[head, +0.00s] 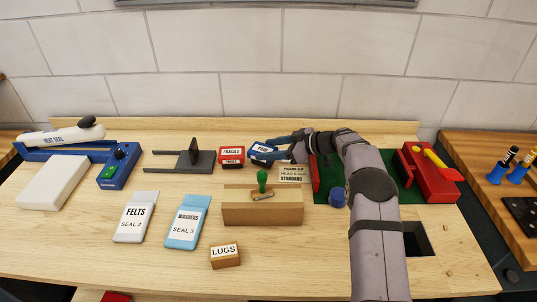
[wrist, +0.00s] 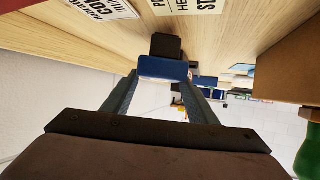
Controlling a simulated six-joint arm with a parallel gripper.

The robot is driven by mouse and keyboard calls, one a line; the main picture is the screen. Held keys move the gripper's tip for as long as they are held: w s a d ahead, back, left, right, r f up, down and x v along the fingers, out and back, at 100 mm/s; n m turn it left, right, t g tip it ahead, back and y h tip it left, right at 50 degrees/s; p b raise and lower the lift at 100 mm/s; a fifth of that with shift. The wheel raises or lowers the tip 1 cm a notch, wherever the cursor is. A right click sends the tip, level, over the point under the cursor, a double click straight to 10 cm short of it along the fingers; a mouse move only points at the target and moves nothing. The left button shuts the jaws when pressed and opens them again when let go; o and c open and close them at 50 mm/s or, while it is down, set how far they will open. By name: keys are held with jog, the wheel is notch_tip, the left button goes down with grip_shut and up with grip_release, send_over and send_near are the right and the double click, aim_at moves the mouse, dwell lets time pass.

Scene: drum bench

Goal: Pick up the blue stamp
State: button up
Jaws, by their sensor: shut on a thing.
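The blue stamp (head: 262,151), with a white label that seems to read PAID, is at the back middle of the bench in the head view. It sits just right of the red FRAGILE stamp and looks slightly tilted. My gripper (head: 276,147) reaches it from the right. In the wrist view the blue body (wrist: 162,68), with a black part beyond it, lies between the two fingertips of my gripper (wrist: 161,80). The fingers are shut on it. I cannot tell whether its underside touches the bench.
The red FRAGILE stamp (head: 231,156) stands close by on the left. A wooden block (head: 245,210) with a green-handled stamp (head: 263,180) is in front. A STANDARD card (head: 292,174) lies near my gripper. A black plate with prongs (head: 196,160) is farther left.

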notch_tip(320, 180, up, 9)
jog(key=shift+f+b, duration=0.1)
jog(key=shift+b, duration=1.15)
